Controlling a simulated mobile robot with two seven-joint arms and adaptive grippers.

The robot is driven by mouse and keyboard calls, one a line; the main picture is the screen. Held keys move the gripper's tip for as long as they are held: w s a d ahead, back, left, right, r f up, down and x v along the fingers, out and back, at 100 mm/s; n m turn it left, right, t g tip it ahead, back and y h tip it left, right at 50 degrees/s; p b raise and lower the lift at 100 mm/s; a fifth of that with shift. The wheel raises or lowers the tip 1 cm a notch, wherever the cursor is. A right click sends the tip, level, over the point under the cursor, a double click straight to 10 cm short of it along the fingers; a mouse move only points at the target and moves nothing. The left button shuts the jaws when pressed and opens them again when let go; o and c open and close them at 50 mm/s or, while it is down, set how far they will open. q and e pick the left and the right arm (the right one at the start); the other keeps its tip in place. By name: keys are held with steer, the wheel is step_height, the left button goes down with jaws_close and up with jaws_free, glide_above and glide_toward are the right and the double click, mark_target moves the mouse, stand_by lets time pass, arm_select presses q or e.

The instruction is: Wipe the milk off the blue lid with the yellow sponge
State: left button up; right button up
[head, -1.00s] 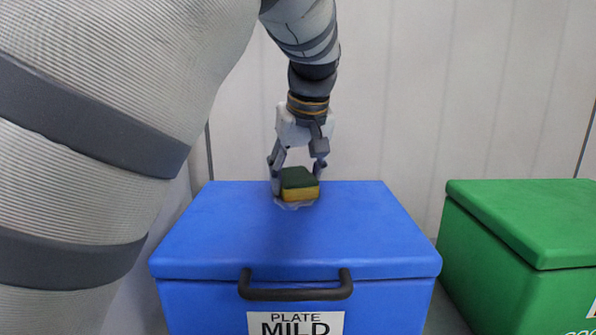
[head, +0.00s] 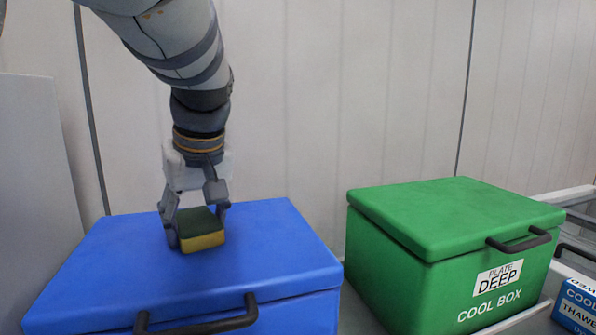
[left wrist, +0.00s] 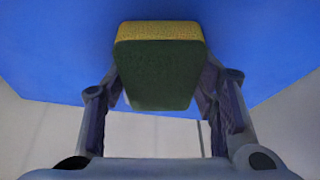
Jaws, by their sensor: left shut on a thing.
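The blue lid (head: 265,240) tops a blue box in the head view, and its surface also fills the top of the left wrist view (left wrist: 50,50). My left gripper (head: 196,218) is shut on the yellow sponge (head: 204,241), which has a dark green top layer. The sponge is at the lid surface, yellow side down, left of the lid's middle; I cannot tell whether it touches. In the left wrist view the sponge (left wrist: 158,75) sits between the two fingers. No milk shows on the visible lid; the patch under the sponge is hidden. My right gripper is not in view.
A black handle (head: 200,322) is on the blue box's front. A closed green cool box (head: 400,250) stands to the right, with a gap between. A pale wall (head: 300,100) rises behind. A smaller blue box (head: 578,305) is at the right edge.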

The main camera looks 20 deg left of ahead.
mark_target(197, 212)
arm_select(q)
steer(key=shift+w+a+r, duration=0.2)
steer(key=shift+w+a, duration=0.85)
steer(key=shift+w, duration=0.25)
steer(key=shift+w+a+f+b, duration=0.15)
steer(key=shift+w+a, duration=0.3)
steer(key=shift+w, duration=0.1)
steer(key=shift+w+a+f+b, duration=0.1)
steer(key=shift+w+a+b, duration=0.05)
steer(key=shift+w+a, duration=0.3)
steer(key=shift+w+a+b, duration=0.15)
steer(key=shift+w+a, duration=0.5)
steer(key=shift+w, duration=0.2)
steer(key=shift+w+a+b, duration=0.15)
steer(key=shift+w+a, duration=0.5)
steer(key=shift+w, duration=0.15)
steer(key=shift+r, duration=0.1)
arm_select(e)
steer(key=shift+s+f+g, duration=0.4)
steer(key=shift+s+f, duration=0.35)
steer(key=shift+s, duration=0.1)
